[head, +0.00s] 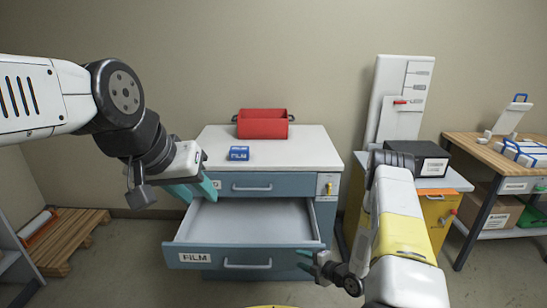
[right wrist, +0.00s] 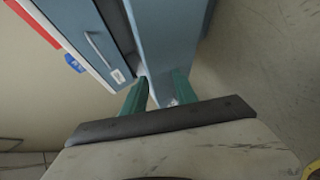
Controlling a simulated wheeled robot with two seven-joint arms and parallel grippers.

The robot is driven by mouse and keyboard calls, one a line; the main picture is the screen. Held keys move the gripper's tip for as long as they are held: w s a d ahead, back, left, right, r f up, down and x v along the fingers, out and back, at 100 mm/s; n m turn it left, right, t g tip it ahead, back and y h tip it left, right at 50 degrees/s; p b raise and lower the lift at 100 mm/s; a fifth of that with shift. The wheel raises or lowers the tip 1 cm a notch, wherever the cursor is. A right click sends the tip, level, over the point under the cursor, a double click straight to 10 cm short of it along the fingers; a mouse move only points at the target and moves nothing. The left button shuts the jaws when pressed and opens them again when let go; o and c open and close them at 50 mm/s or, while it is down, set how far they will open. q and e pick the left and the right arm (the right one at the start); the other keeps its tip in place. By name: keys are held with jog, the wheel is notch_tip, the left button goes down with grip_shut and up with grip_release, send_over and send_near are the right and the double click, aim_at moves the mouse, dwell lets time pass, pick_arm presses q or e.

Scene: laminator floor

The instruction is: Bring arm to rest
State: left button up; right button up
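My left gripper (head: 196,190) hangs above the left part of the open drawer. Its two teal fingers are apart with nothing visible between them. My right gripper (head: 306,261) is low, at the front right corner of the drawer, with its arm reaching in from the right. In the right wrist view the right gripper (right wrist: 160,90) shows two green fingers spread apart, with a blue cabinet part beyond them. I cannot tell whether they touch it. The lower drawer (head: 243,226), labelled FILM, is pulled out, and the part of its inside that I see is empty.
The blue-grey cabinet (head: 263,187) carries a red bin (head: 262,124) and a blue FILM box (head: 239,153). A white upright machine (head: 398,98) and a workbench (head: 500,157) stand to the right. A wooden pallet (head: 70,240) lies on the floor at left.

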jog(key=w+d+r+m+h, duration=0.2)
jog(key=d+r+m, duration=0.1)
jog(key=r, duration=0.5)
jog(key=w+d+r+m+h, duration=0.2)
jog(key=w+r, duration=0.1)
jog(key=r, duration=0.5)
jog(key=w+d+r+m+h, duration=0.2)
jog(key=d+r+m, duration=0.1)
jog(key=r, duration=0.5)
jog(key=s+r+m+g+h, duration=0.15)
jog(key=s+r+m, duration=0.55)
jog(key=r, duration=0.7)
jog(key=s+a+r+m, duration=0.1)
jog(key=s+r+m, duration=0.1)
jog(key=s, duration=0.6)
jog(key=s+a+r+m+g+y, duration=0.1)
jog(key=s+a+r+m, duration=0.1)
jog(key=s, duration=0.7)
jog(key=s+a+r+m+g, duration=0.1)
jog(key=s+r+m, duration=0.3)
jog(key=s, duration=0.5)
notch_tip(320, 180, up, 2)
jog(key=shift+s+a, duration=0.2)
jog(key=shift+a, duration=0.1)
